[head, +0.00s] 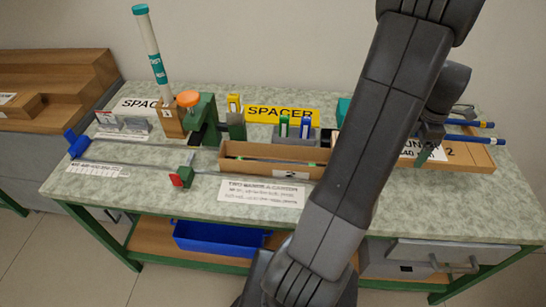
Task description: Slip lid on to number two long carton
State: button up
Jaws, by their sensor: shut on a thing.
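The long carton (235,157) is a brown open box in the middle of the bench, with a label reading 2 on its front wall. Small green ends show inside it. Its right end is hidden behind my arm. My gripper (430,140) is partly visible right of the arm, low over the right part of the bench, well right of the carton's visible part. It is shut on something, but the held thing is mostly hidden. I cannot make out the lid for certain.
A wooden board (478,158) with blue-ended rods lies at the right. A tall white rod with teal bands (151,47) stands in a wooden block (170,122). A yellow SPACER sign (283,115) is behind the carton. A blue bin (215,240) sits below.

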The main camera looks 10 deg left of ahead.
aim_at(312, 155)
jog(key=k+j, duration=0.1)
jog(key=j, duration=1.6)
jog(key=k, duration=0.05)
